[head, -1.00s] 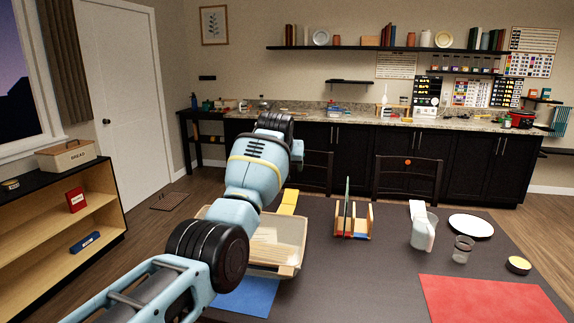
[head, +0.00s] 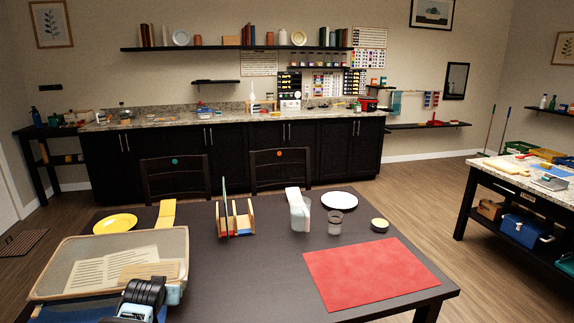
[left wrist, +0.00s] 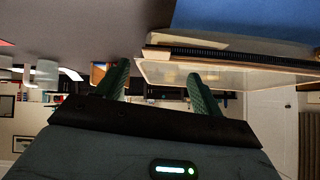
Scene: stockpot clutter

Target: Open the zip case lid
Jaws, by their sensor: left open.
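The zip case (head: 62,250) is at the front left of the dark table in the head view, a pale shallow case with a light rim. Printed sheets (head: 105,272) show within its rim. In the left wrist view, which looks upside down, the case (left wrist: 225,72) shows a pale panel and a dark zip edge. I cannot tell for sure how far its lid is raised. My left gripper (left wrist: 158,70) is open with nothing seen between its fingers, close to the case's edge; contact is unclear. In the head view its fingers are hidden. My right gripper is not in view.
A pitcher (head: 299,212), a white plate (head: 340,200), a clear cup (head: 335,223) and a red mat (head: 370,272) are to the right. The table middle is clear.

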